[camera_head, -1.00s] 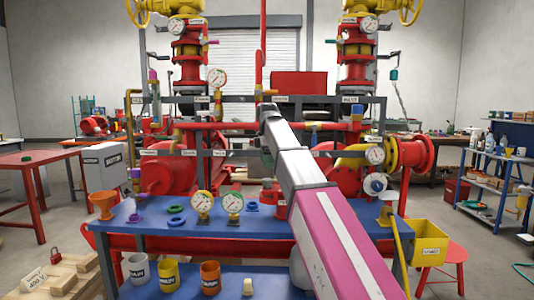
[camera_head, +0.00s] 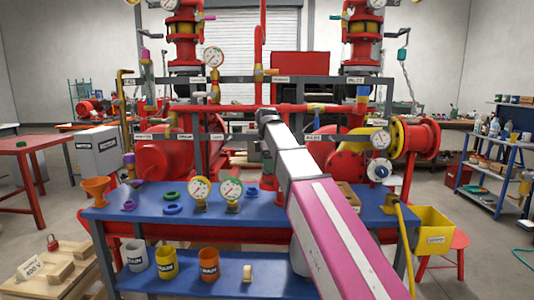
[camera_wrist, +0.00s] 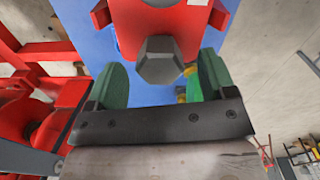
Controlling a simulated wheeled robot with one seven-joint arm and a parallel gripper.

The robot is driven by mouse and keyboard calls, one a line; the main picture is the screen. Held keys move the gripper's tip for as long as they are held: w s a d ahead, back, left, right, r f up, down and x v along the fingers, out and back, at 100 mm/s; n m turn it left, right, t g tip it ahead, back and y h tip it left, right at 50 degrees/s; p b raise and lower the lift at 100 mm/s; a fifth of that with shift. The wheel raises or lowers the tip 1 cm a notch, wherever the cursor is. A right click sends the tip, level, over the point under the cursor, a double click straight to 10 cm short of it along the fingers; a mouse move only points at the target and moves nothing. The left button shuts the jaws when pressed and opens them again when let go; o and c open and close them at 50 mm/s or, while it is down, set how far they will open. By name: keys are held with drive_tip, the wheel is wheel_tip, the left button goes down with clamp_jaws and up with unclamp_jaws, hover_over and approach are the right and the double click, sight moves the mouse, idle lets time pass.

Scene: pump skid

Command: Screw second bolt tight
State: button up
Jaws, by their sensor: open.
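In the wrist view a dark grey hex bolt head (camera_wrist: 160,62) sits at the middle, in front of a red part (camera_wrist: 165,22). My gripper (camera_wrist: 162,78) is open, with one green finger on each side of the bolt head. Gaps show between the fingers and the head, so it is not clamped. The bolt's shank and threads are hidden behind its head. In the head view my arm reaches toward the red pump skid (camera_head: 245,108), and my gripper and the bolt cannot be made out there. I cannot tell which bolt this is.
A blue table (camera_head: 150,208) before the skid holds gauges (camera_head: 231,192), rings and an orange funnel (camera_head: 95,190). Several mugs (camera_head: 166,263) stand on its lower shelf. A yellow bin (camera_head: 432,228) is at right, and a blue shelf rack (camera_head: 492,165) stands farther right.

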drive_tip(key=shift+f, duration=1)
drive_tip(key=c, duration=1)
drive_tip(key=shift+o, duration=0.6)
drive_tip(key=shift+c, duration=0.7)
drive_tip(key=m, duration=1.1)
drive_tip(key=shift+m, duration=1.9)
